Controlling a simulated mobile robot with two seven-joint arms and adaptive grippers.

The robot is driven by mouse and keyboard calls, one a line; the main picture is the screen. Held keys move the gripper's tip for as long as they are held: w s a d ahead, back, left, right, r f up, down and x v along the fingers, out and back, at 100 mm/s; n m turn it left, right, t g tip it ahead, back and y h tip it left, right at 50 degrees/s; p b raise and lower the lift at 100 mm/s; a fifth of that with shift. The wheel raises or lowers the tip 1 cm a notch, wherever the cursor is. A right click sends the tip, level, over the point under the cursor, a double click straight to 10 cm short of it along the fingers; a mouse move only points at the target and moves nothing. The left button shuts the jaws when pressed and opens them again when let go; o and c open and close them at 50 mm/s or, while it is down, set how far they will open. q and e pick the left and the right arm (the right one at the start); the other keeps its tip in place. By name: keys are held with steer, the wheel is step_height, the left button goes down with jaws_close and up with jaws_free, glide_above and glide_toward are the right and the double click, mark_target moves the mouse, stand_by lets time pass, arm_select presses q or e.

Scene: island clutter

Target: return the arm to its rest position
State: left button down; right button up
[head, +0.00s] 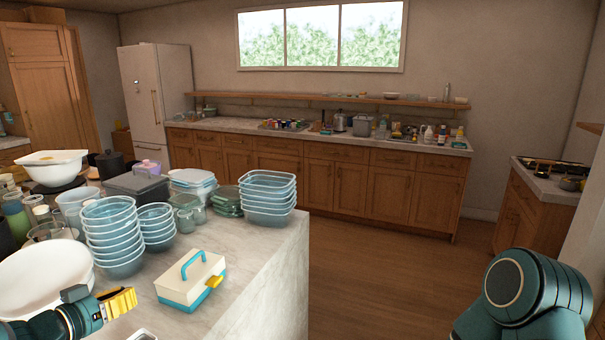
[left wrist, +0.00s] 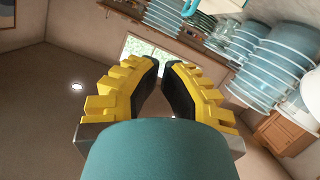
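My left gripper (head: 118,302) is low at the left of the head view, by the near edge of the island, between a large white bowl and a white box with a blue handle. In the left wrist view its yellow-backed fingers (left wrist: 163,68) stand apart with a gap between their dark pads and nothing in it. A teal rounded part of my own fills the bottom of that view. My right arm shows as a dark teal link at the lower right of the head view; its gripper is out of view.
The island top (head: 240,255) is crowded with stacked blue bowls (head: 112,235), blue containers (head: 267,192), the white bowl (head: 45,275) and the handled box (head: 190,280). Wooden floor (head: 380,275) right of the island is clear. A counter (head: 320,138) runs along the back wall.

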arm_select(q)
steer(key=w+d+f+n+g+y, duration=0.1)
steer(key=d+f+n+g, duration=0.1)
steer(key=d+f, duration=0.55)
steer(key=d+f+n+g+y, duration=0.15)
steer(key=d+f, duration=0.35)
steer(key=f, duration=0.5)
steer(key=s+d+f+g, duration=0.8)
steer(key=s+d+f, duration=0.5)
steer(key=s, duration=0.4)
steer(key=shift+x, duration=0.95)
